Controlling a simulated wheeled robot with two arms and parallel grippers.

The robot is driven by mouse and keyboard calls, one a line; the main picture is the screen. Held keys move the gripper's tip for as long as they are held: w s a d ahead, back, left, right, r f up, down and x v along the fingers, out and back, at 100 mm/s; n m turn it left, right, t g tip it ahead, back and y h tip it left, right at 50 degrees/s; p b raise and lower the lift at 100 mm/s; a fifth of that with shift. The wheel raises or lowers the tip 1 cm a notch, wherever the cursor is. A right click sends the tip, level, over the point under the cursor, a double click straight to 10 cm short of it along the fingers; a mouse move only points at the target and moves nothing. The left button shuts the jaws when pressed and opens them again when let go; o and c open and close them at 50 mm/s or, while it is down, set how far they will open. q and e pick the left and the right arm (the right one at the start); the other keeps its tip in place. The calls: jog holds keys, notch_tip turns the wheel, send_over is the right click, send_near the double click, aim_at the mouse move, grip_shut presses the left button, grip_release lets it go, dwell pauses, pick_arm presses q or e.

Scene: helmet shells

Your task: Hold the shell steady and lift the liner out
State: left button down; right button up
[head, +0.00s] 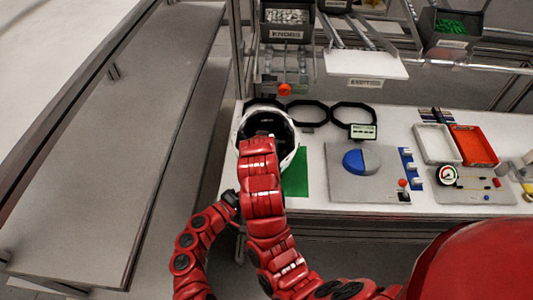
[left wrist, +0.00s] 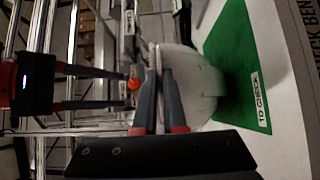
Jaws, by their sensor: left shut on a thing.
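The white helmet shell (head: 291,146) sits at the left end of the bench with its opening facing up. The dark liner (head: 264,122) shows inside it, partly covered by my right arm. In the left wrist view the shell (left wrist: 196,82) is a pale curved wall. My left gripper (left wrist: 158,62) is shut on the shell's edge; the exact contact is blurred. My right gripper (left wrist: 128,89) shows in the left wrist view with its two fingers apart and nothing visible between them. In the head view my right arm hides its fingers above the shell.
A green mat (head: 296,176) marked "TO CHECK" lies right of the shell. Black rings (head: 353,114) lie behind it. A grey board with a blue and grey disc (head: 361,161), a white tray (head: 437,144) and a red tray (head: 474,146) stand further right. A metal post rises at left.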

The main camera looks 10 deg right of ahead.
pick_arm(q)
jog(key=shift+f, duration=0.2)
jog(key=c, duration=0.9)
grip_release()
jog(key=shift+w, duration=0.1)
jog(key=shift+a, duration=0.1)
